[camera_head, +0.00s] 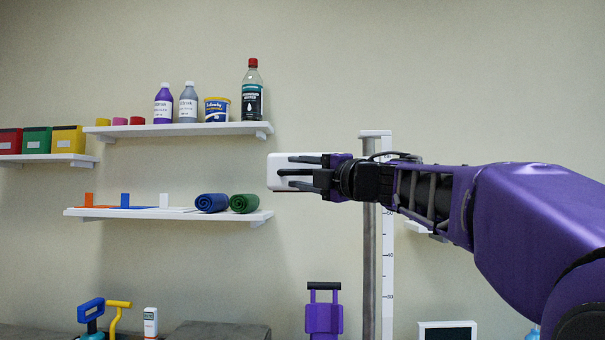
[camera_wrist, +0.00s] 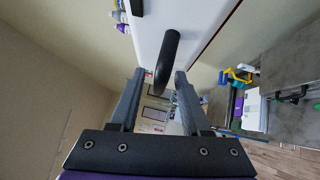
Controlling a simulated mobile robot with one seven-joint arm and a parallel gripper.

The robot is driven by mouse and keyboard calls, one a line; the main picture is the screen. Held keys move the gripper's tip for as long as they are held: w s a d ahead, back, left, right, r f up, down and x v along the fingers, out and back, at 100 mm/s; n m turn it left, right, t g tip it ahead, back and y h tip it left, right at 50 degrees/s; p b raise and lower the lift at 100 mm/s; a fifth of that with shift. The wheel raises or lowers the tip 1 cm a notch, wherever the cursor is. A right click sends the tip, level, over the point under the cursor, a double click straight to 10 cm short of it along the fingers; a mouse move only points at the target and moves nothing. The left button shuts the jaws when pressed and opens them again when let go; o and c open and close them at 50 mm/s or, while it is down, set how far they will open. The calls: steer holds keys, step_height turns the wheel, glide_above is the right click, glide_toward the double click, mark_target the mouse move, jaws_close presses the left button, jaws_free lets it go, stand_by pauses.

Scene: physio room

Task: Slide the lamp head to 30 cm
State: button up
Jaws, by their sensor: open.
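The lamp head (camera_head: 273,181) is a white box high beside the upright post (camera_head: 369,270), partly behind my gripper in the head view. My gripper (camera_head: 289,171) is open in front of the lamp head. In the wrist view the fingers (camera_wrist: 160,76) stand on either side of the handle's end, with visible gaps. A white scale strip (camera_head: 388,270) with marks runs down beside the post; its numbers are too small to read surely.
Wall shelves at the left hold bottles and a tub (camera_head: 217,109), and rolled mats (camera_head: 212,203). A purple case with a black handle (camera_head: 324,317) stands below my gripper. A dark-faced white panel (camera_head: 447,331) is at the lower right. The wall below the lamp head is clear.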

steer(key=shift+c, duration=0.2)
jaws_close()
